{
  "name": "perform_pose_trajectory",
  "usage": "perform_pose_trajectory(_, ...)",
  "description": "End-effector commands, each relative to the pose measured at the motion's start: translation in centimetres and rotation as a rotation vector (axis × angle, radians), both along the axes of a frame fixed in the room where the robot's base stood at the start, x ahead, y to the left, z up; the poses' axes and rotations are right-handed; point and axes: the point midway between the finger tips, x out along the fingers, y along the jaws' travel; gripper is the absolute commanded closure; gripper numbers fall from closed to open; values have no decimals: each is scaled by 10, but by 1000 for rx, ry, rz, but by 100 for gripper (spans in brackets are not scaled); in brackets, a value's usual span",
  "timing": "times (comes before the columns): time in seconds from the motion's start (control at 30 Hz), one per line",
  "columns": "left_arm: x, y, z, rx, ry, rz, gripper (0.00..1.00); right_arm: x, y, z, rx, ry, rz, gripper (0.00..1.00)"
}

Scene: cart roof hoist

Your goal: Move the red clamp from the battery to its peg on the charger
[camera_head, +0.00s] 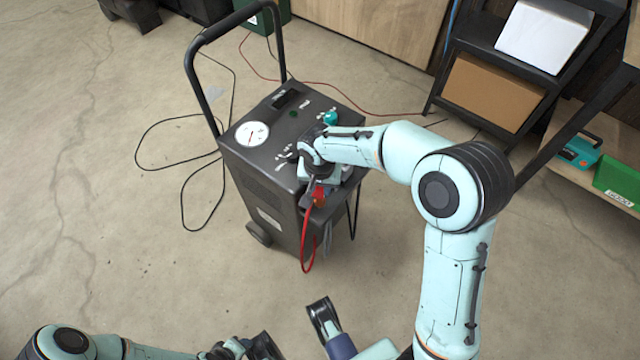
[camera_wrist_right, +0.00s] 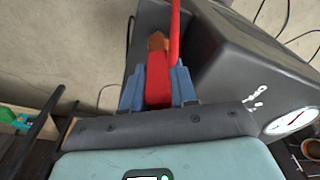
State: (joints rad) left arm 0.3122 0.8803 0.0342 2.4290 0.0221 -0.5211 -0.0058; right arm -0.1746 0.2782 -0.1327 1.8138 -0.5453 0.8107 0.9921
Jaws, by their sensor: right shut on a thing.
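The charger (camera_head: 262,185) is a dark wheeled cart with a tall handle and a white dial. Its dark body also shows in the right wrist view (camera_wrist_right: 235,65). My right gripper (camera_head: 317,186) is at the charger's front right edge. It is shut on the red clamp (camera_head: 319,197), which sits between the blue fingers in the right wrist view (camera_wrist_right: 158,78). A red cable (camera_head: 305,240) hangs from the clamp. I cannot tell whether the clamp touches a peg; the gripper hides that spot. The battery is not identifiable. My left arm shows at the bottom edge; its jaw state is unclear.
A dark shelf rack with a brown box (camera_head: 493,92) and a white box (camera_head: 541,36) stands at the upper right. A green bin (camera_head: 618,180) is on a low shelf at the right. Cables lie on the floor around the charger. Floor left of the charger is mostly clear.

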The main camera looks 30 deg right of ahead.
Motion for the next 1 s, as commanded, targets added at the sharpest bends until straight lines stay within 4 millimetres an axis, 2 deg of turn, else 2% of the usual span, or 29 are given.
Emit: perform_pose_trajectory(1.0, 0, 0, -20, 0, 7, 0, 57, 0, 0, -27, 0, 0, 0, 100)
